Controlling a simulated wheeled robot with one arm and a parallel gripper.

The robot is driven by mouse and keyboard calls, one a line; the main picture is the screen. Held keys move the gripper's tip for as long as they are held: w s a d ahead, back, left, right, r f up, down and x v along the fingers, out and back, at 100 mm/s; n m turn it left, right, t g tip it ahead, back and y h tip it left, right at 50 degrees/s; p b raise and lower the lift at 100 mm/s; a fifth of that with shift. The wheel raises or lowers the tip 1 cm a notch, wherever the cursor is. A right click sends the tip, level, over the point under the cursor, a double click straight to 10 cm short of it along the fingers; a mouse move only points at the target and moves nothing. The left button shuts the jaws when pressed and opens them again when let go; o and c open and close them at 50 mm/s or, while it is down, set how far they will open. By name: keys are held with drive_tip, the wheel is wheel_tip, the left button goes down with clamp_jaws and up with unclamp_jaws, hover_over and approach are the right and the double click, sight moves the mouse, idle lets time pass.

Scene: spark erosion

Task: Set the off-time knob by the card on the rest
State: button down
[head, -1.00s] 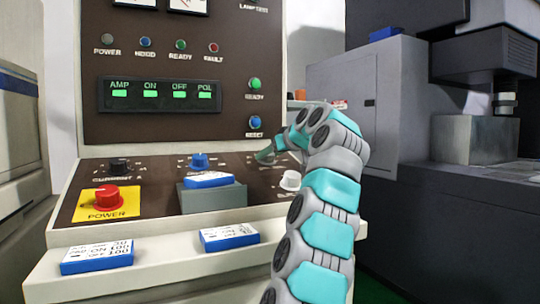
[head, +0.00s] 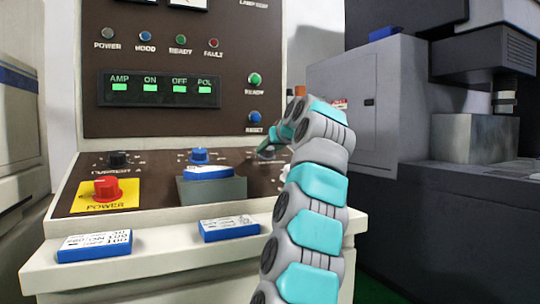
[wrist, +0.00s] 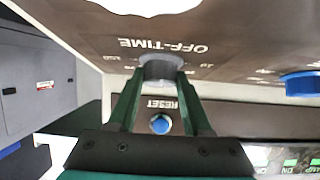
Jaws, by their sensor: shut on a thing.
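The off-time knob (wrist: 160,68) is grey and sits under the upside-down OFF-TIME lettering in the wrist view. My gripper (wrist: 160,82) is shut on this knob, one dark green finger on each side. In the head view my gripper (head: 268,151) reaches the right part of the sloped panel, and the knob is hidden there. The card (head: 208,172), white with a blue edge, lies on the grey rest (head: 213,190) left of my gripper. Its writing is too small to read. The knob's pointer mark cannot be made out.
A blue knob (head: 199,155), a black knob (head: 119,159) and the red POWER knob (head: 107,188) stand on the panel. Two more blue-edged cards, one left (head: 95,245) and one nearer the middle (head: 230,229), lie on the front ledge. The blue RESET button (wrist: 160,124) is close behind my gripper.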

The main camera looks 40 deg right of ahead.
drive_tip(key=m+h, duration=0.1)
drive_tip(key=f+m+g+b, duration=0.1)
drive_tip(key=shift+w+a+m+h, duration=0.1)
drive_tip(key=shift+w+m+h, duration=0.05)
drive_tip(key=shift+m+h, duration=0.2)
drive_tip(key=shift+r+m+g+h, duration=0.1)
drive_tip(key=shift+m+g+h, duration=0.75)
drive_tip(key=shift+m, duration=0.7)
drive_tip(key=shift+c, duration=1.7)
unclamp_jaws()
drive_tip(key=shift+a, duration=0.1)
drive_tip(key=shift+r+h, duration=0.25)
drive_tip(key=shift+h, duration=0.05)
